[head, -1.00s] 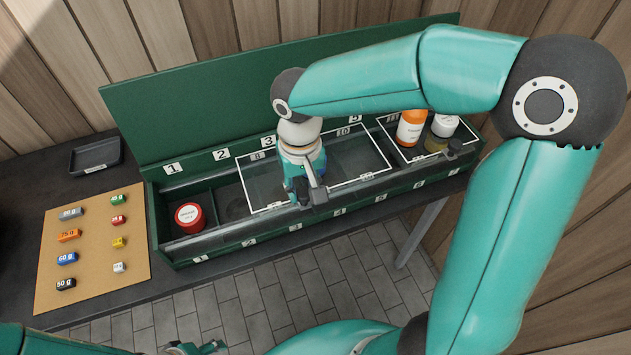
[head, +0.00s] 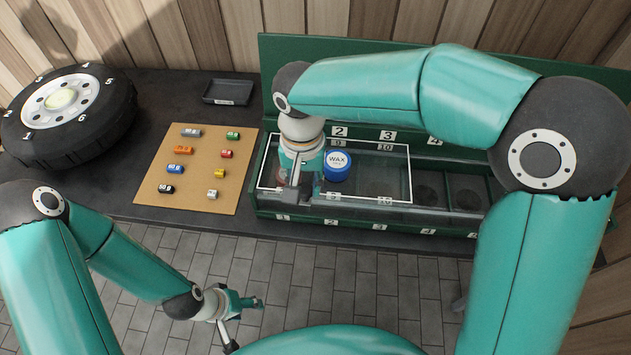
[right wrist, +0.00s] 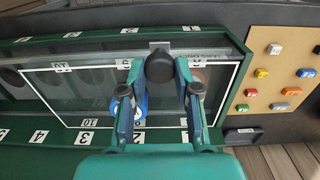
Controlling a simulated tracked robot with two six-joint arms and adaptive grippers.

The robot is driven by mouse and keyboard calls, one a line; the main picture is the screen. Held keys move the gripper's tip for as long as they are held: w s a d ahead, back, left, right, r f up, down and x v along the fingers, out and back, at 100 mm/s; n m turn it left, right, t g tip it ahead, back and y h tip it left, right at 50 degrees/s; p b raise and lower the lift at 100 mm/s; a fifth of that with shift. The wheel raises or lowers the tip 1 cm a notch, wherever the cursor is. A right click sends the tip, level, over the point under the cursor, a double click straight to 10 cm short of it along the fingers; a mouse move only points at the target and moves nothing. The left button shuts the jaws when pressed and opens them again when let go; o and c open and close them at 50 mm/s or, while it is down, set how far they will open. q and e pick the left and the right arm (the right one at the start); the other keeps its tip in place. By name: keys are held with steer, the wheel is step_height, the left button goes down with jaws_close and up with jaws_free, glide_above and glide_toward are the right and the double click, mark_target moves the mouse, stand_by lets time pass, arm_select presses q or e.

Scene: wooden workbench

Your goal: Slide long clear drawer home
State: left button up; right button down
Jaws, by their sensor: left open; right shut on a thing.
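The long clear drawer (head: 402,180) has a white outline and labels 9 and 10. It lies over the left end of the green box (head: 470,228), its left edge close against the end wall. It also shows in the right wrist view (right wrist: 80,70). My right gripper (head: 293,192) is shut on the drawer's dark knob (right wrist: 160,66) at its front side. A blue WAX jar (head: 338,162) shows within the drawer's outline, just right of the gripper. The red jar is mostly hidden behind the gripper. My left gripper (head: 247,316) is open and empty, low in front of the bench.
A tan board (head: 192,187) with several coloured weights lies left of the box. Open compartments lie right of the drawer. My right arm hides the box's right end.

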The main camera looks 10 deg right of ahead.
steer(key=shift+w+a, duration=0.1)
steer(key=shift+a, duration=0.1)
steer(key=c, duration=0.8)
jaws_free()
steer(key=shift+a, duration=0.15)
step_height(320, 180, up, 12)
steer(key=shift+d+f, duration=0.1)
steer(key=shift+d, duration=0.1)
